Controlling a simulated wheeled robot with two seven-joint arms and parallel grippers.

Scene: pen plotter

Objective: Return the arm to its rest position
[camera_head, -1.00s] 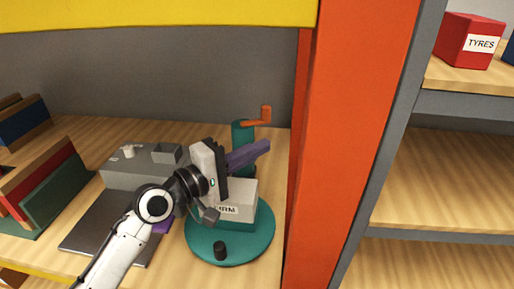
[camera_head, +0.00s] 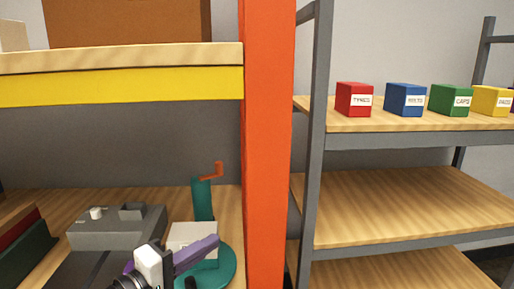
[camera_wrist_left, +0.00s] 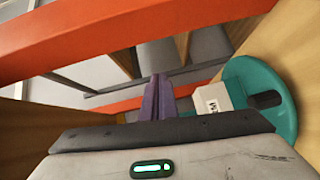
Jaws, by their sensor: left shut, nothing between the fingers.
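My left gripper (camera_head: 216,239) is at the bottom of the head view, its purple fingers closed together with nothing between them. It reaches over the teal round base (camera_head: 226,262), in front of a pale block (camera_head: 193,232). In the left wrist view the closed fingers (camera_wrist_left: 157,80) point away from the camera, apart from the pale labelled block (camera_wrist_left: 211,101) and the teal base (camera_wrist_left: 262,72) on the right. The rest of my left arm is mostly below the head view's edge. My right gripper is not in view.
A teal post (camera_head: 202,198) with an orange crank stands behind the base. A grey box (camera_head: 117,228) is at left. An orange upright (camera_head: 266,150) and yellow-edged shelf (camera_head: 120,85) bound the bay. Red (camera_head: 354,99), blue (camera_head: 405,99), green and yellow boxes stand on the right shelf.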

